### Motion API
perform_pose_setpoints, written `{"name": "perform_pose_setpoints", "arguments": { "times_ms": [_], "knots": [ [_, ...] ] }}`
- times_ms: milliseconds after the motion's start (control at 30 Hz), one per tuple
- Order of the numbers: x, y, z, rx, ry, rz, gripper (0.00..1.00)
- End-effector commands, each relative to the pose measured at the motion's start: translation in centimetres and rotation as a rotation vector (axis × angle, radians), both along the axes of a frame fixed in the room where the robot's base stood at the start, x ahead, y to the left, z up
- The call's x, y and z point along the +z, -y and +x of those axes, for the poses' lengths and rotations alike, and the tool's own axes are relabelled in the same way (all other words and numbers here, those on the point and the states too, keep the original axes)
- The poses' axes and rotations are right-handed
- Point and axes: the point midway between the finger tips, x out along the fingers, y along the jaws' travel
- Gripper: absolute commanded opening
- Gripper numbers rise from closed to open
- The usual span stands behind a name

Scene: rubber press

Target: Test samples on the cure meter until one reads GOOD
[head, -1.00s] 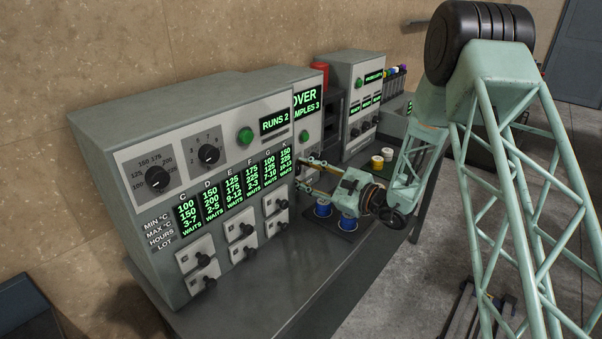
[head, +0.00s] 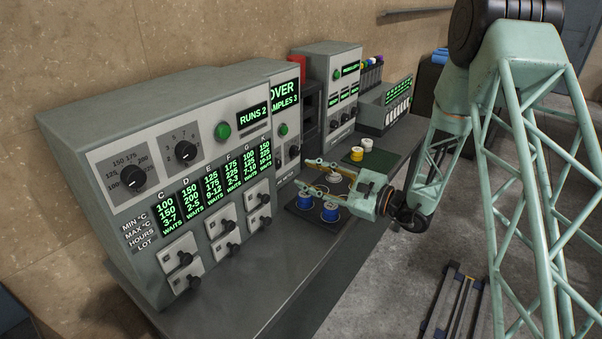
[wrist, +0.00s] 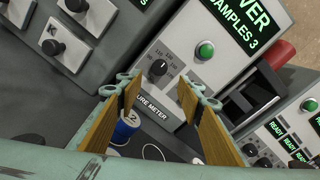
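The cure meter (head: 287,107) stands beside the large control cabinet; its display shows "OVER" and "SAMPLES 3", cut off at the left. The wrist view shows its green button (wrist: 204,50), a black dial and the label "URE METER". My gripper (head: 304,175) is open in front of the meter, over the sample mat. In the wrist view its wood-coloured finger pads (wrist: 158,93) are apart with nothing held. Two blue samples (head: 305,202) (head: 330,213) stand on the dark mat (head: 318,228); a pale one (head: 334,177) is partly hidden by my fingers. A blue sample marked 2 (wrist: 127,127) shows below them.
The large cabinet (head: 130,160) shows "RUNS 2", green range columns and several knobbed lot panels. More cabinets (head: 328,85) stand at the back. The front bench top (head: 235,300) is clear.

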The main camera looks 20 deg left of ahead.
Motion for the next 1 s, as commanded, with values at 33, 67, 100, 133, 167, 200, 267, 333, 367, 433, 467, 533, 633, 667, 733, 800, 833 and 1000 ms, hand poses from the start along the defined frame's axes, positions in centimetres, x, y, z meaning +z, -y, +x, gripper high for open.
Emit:
{"name": "perform_pose_setpoints", "arguments": {
  "times_ms": [33,67,100,133,167,200,267,333,367,433,467,533,633,667,733,800,833,1000],
  "knots": [
    [0.0,0.4,-0.1,-0.001,0.0,0.001,0.34],
    [0.0,0.5,-0.1,0.0,0.0,0.0,0.34],
    [0.0,0.7,-0.2,0.0,0.001,0.0,0.34],
    [0.0,0.8,-0.3,0.0,0.001,0.0,0.34],
    [0.0,0.9,-0.3,0.0,0.001,0.0,0.34],
    [0.1,1.0,-0.3,0.0,0.001,0.0,0.34],
    [0.1,1.0,-0.4,0.0,0.001,0.0,0.34],
    [0.1,1.1,-0.4,0.0,0.001,0.0,0.34],
    [0.1,1.1,-0.4,0.0,0.001,0.0,0.34],
    [0.1,1.1,-0.4,0.0,0.001,0.0,0.34],
    [0.1,1.1,-0.4,0.0,0.001,0.0,0.34],
    [0.1,1.1,-0.4,0.0,0.0,0.0,0.34],
    [0.1,1.1,-0.3,0.0,-0.001,0.0,0.25],
    [0.1,1.1,-0.3,-0.001,-0.002,0.001,0.23],
    [0.2,1.3,-0.2,-0.003,-0.006,0.003,0.16],
    [0.4,1.7,0.1,-0.007,-0.014,0.007,0.1],
    [0.5,1.9,0.3,-0.009,-0.02,0.009,0.07],
    [1.5,3.8,1.7,-0.032,-0.067,0.031,0.0]
  ]
}}
